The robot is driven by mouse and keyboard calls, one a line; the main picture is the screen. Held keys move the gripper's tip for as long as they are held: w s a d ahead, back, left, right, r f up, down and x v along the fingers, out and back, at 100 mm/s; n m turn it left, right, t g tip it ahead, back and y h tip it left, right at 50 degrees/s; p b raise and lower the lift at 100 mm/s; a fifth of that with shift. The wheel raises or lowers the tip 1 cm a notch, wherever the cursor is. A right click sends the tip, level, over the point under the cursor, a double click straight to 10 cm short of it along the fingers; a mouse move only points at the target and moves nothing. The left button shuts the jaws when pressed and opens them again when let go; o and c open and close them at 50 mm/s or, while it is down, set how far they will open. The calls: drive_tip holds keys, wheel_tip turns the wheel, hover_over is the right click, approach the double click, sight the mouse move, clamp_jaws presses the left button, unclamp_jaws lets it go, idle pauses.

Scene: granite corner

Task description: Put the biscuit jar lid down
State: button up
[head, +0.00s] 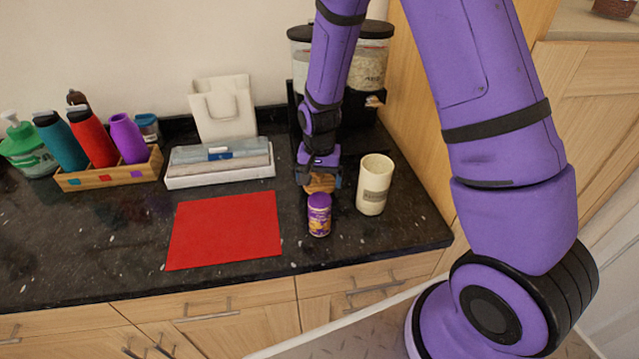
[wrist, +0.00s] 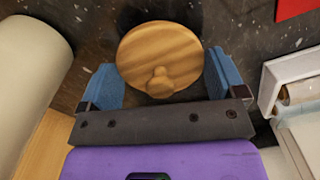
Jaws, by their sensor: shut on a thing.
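The biscuit jar lid (head: 321,186) is a round wooden disc with a small knob. It fills the middle of the wrist view (wrist: 158,50), between the two blue fingers. My gripper (head: 319,178) is shut on the lid by its rim, a finger on each side. It points down over the counter, and I cannot tell whether the lid touches the surface. The cream biscuit jar (head: 374,188) stands upright just right of my gripper. It also shows at the left of the wrist view (wrist: 25,75).
A purple-capped jar (head: 319,216) stands close in front of the lid. A red mat (head: 226,231) lies bare to the left. Boxes of wrap (head: 219,168), a bottle rack (head: 108,176) and cereal dispensers (head: 372,55) stand behind. Clear granite (head: 400,233) lies at the front right.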

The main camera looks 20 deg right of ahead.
drive_tip(key=shift+f, duration=1.05)
drive_tip(key=shift+f, duration=0.1)
drive_tip(key=o, duration=0.6)
drive_tip(key=shift+o, duration=0.2)
